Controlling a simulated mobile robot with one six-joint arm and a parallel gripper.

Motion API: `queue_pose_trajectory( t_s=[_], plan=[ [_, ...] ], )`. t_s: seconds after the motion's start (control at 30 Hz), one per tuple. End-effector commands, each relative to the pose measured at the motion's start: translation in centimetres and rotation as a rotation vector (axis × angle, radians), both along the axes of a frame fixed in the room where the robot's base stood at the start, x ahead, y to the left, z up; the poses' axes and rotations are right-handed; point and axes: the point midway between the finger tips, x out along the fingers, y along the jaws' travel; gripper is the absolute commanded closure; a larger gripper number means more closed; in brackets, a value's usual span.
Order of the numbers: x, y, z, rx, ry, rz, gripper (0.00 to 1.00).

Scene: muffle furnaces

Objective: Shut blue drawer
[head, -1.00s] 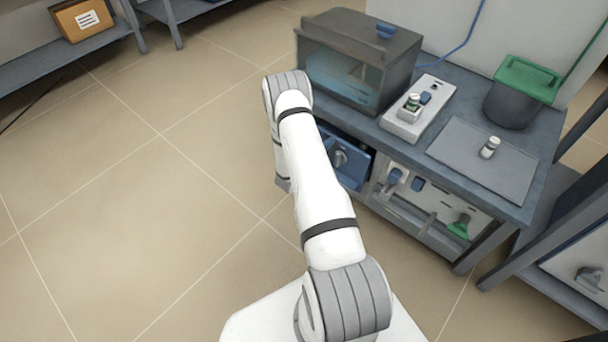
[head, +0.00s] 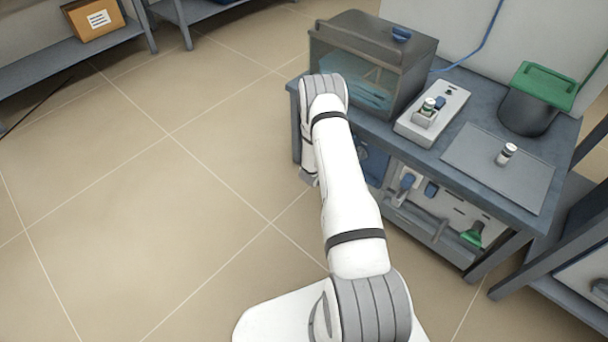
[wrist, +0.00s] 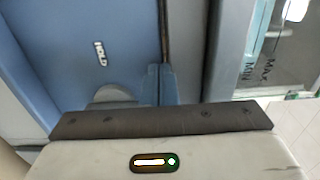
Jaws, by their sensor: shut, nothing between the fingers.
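The blue drawer (head: 373,162) is under the bench, below the glass-fronted box; my arm covers much of its front in the head view. In the wrist view a broad blue panel with the word HOLD, the drawer's front (wrist: 75,50), fills the upper left. My gripper (wrist: 158,86) is shut and empty, close against the panel's lower right part. I cannot tell whether it touches. A rounded grey piece, perhaps the knob, shows just left of the fingers. How far out the drawer stands is hidden.
The bench (head: 420,163) carries a glass-fronted box (head: 372,62), a white block (head: 432,113), a grey mat (head: 515,180) and a dark pot with a green lid (head: 543,85). A lower panel with a green-handled tool (head: 472,236) is right of the drawer. The floor at left is clear.

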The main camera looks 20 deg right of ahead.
Motion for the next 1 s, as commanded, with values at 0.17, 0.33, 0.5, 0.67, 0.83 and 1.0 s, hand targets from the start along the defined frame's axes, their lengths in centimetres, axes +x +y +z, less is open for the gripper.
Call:
queue_pose_trajectory(
  t_s=[0.17, 0.33, 0.5, 0.67, 0.83, 1.0],
  plan=[
    [-0.1, 1.0, 0.6, -0.003, -0.012, 0.001, 1.00],
    [-1.7, 4.4, 0.6, -0.002, -0.003, 0.004, 1.00],
    [-3.6, 8.1, 0.5, -0.002, 0.000, 0.005, 1.00],
    [-5.0, 10.7, 0.5, -0.004, -0.002, 0.003, 1.00],
    [-5.8, 12.2, 0.3, -0.002, -0.002, 0.000, 1.00],
    [-6.0, 12.5, 0.2, -0.003, -0.003, -0.001, 1.00]
  ],
)
